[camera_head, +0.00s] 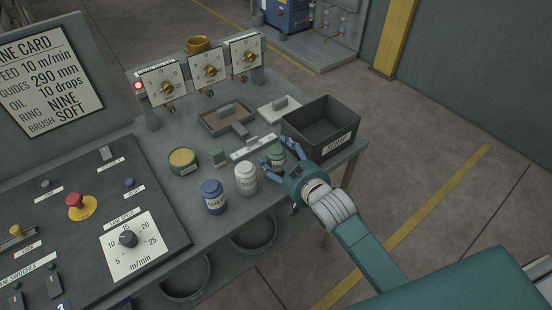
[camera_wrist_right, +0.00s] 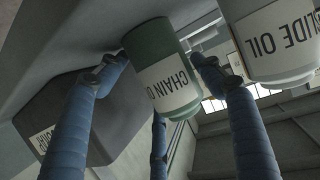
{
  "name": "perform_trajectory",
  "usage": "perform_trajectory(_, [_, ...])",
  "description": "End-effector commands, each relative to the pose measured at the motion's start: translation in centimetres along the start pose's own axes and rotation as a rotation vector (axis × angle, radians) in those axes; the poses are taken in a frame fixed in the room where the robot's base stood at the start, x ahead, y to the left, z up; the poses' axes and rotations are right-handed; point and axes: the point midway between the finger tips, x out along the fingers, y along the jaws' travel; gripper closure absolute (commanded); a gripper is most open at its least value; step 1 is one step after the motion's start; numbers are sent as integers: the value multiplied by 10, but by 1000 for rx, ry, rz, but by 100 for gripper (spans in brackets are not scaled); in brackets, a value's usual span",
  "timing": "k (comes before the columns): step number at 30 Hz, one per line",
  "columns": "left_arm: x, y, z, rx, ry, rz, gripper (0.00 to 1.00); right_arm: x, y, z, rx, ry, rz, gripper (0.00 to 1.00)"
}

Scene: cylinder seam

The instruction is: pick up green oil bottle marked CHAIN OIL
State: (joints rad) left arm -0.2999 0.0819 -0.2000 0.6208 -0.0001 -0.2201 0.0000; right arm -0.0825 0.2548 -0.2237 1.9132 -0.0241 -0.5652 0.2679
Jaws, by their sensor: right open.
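The green oil bottle (camera_head: 277,151) stands on the bench near its right front edge, beside the black bin. In the right wrist view, which looks upside down, the bottle (camera_wrist_right: 160,48) shows its white label reading CHAIN O, the rest cut off. My right gripper (camera_head: 279,160) is open around the bottle, with blue fingers on either side. My left gripper is not in view.
A white bottle (camera_head: 245,178) stands close left of my right gripper; it reads SLIDE OIL in the wrist view (camera_wrist_right: 275,40). The black scrap bin (camera_head: 343,139) is close behind.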

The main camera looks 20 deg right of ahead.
Motion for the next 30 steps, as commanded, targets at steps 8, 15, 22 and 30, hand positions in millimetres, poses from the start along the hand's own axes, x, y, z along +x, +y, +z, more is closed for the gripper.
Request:
perform_trajectory(8, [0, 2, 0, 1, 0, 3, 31, 0, 0, 0, 1, 0, -1, 56])
perform_trajectory(15, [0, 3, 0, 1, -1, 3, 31, 0, 0, 0, 1, 1, -1, 70])
perform_trajectory(22, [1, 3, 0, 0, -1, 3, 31, -2, 0, -8, 1, 4, -1, 70])
perform_trajectory(30, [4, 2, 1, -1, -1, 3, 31, -20, 0, -57, -1, 11, -2, 70])
